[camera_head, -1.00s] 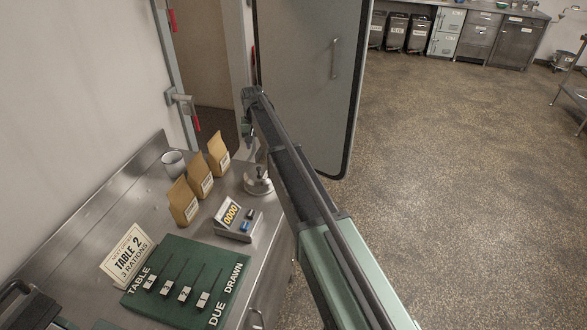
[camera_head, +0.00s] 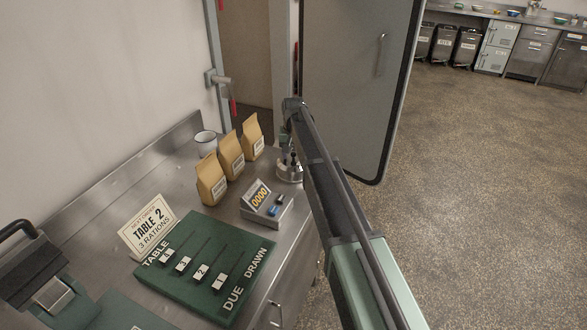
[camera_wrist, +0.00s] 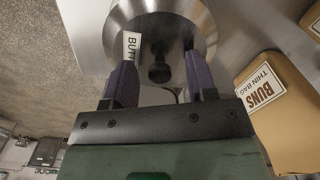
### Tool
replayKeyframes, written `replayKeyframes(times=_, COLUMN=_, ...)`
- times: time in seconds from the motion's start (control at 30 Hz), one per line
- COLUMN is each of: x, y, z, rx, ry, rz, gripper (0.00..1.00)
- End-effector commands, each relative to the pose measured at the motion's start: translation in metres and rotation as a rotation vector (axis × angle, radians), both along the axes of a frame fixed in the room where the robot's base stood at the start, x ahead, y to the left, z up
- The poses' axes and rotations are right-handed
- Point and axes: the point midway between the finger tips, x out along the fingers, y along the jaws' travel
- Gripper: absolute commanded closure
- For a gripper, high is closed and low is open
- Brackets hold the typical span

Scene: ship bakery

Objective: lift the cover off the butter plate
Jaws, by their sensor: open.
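The butter plate's cover is a shiny metal dome (camera_wrist: 185,18) with a dark knob (camera_wrist: 158,73) and a white label reading "BUTT", the rest hidden. In the head view the covered butter plate (camera_head: 289,174) stands at the counter's right edge, partly hidden by my arm. My gripper (camera_wrist: 160,58) is open, with its two purple fingers on either side of the knob in the wrist view. There is space between each finger and the knob, and I see no contact. How far down the fingers reach around the knob is hard to tell.
Several paper bags (camera_head: 232,156) stand left of the plate, with a white mug (camera_head: 206,142) behind. A small number display (camera_head: 265,200) and a green slider board (camera_head: 200,268) lie nearer. A "Table 2, 3 rations" sign (camera_head: 147,230) stands on the counter. A grey door (camera_head: 350,90) stands open behind.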

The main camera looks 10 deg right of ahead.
Motion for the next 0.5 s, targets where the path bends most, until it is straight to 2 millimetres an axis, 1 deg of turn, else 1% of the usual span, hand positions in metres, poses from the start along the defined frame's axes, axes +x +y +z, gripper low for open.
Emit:
replayKeyframes(times=0.07, x=-0.0001, y=0.0, z=0.0016, rx=0.0, ry=0.0, rz=0.0, gripper=0.5)
replayKeyframes(times=0.3, x=-0.0001, y=0.0, z=0.0017, rx=0.0, ry=0.0, rz=0.0, gripper=0.86)
replayKeyframes(times=0.4, x=-0.0001, y=0.0, z=0.0017, rx=0.0, ry=0.0, rz=0.0, gripper=1.0)
replayKeyframes(times=0.5, x=-0.0001, y=0.0, z=0.0017, rx=0.0, ry=0.0, rz=0.0, gripper=1.0)
